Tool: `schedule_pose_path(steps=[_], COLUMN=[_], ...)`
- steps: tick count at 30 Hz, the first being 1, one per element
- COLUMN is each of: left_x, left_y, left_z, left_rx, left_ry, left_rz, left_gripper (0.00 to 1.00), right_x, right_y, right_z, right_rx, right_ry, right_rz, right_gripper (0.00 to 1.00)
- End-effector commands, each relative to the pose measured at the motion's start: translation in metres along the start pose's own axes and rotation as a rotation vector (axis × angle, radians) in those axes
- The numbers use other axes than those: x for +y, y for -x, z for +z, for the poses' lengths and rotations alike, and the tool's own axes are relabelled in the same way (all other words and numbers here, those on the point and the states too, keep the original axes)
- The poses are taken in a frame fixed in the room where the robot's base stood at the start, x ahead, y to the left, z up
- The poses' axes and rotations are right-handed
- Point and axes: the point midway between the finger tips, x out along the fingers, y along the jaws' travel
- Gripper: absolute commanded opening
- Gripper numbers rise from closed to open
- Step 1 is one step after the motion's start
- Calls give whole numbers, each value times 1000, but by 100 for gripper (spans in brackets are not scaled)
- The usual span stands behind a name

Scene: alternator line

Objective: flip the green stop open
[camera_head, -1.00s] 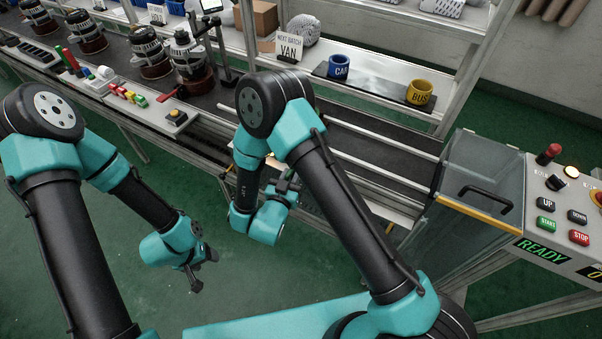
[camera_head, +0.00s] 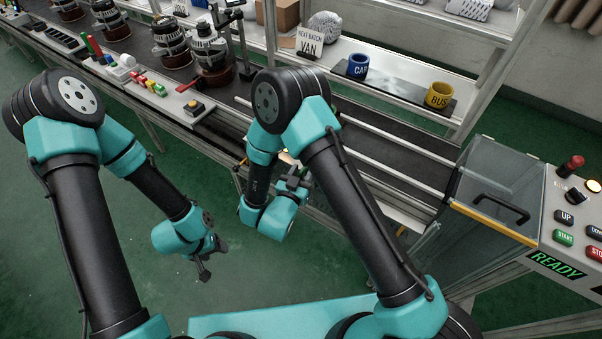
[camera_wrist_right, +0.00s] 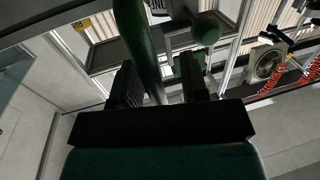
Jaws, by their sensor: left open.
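A row of small coloured pieces lies along the conveyor's near edge at the upper left of the head view. A green piece (camera_head: 160,89) at its right end may be the green stop; it is too small to tell its position. My left gripper (camera_head: 203,270) is open and empty, low over the floor, well away from that row. My right gripper (camera_head: 297,182) is near the conveyor's front side, right of the row. In the right wrist view its dark fingers (camera_wrist_right: 160,88) stand apart. A dark green bar (camera_wrist_right: 138,45) shows beyond them; I cannot tell what it is.
A yellow-button box (camera_head: 195,107) sits right of the row. Alternators (camera_head: 210,58) stand on the conveyor behind it. A clear-sided enclosure (camera_head: 495,185) and control panel (camera_head: 575,215) stand at right.

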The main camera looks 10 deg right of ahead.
Motion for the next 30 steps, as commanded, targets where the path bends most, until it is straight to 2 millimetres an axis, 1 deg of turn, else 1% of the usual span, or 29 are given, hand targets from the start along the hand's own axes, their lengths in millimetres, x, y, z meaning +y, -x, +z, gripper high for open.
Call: schedule_pose_path(steps=[7,11,17,21,30], left_x=[0,0,0,0,0], left_y=[0,0,0,0,0], left_z=[0,0,0,0,0], left_rx=[0,0,0,0,0], left_ry=[0,0,0,0,0], left_rz=[0,0,0,0,0], left_gripper=[61,61,61,61,61], right_x=[0,0,0,0,0], right_y=[2,10,38,63,112], right_z=[0,0,0,0,0], right_rx=[0,-1,-1,1,0], right_ry=[1,3,3,3,3], right_rz=[1,1,-3,-3,-4], right_gripper=[40,40,40,40,40])
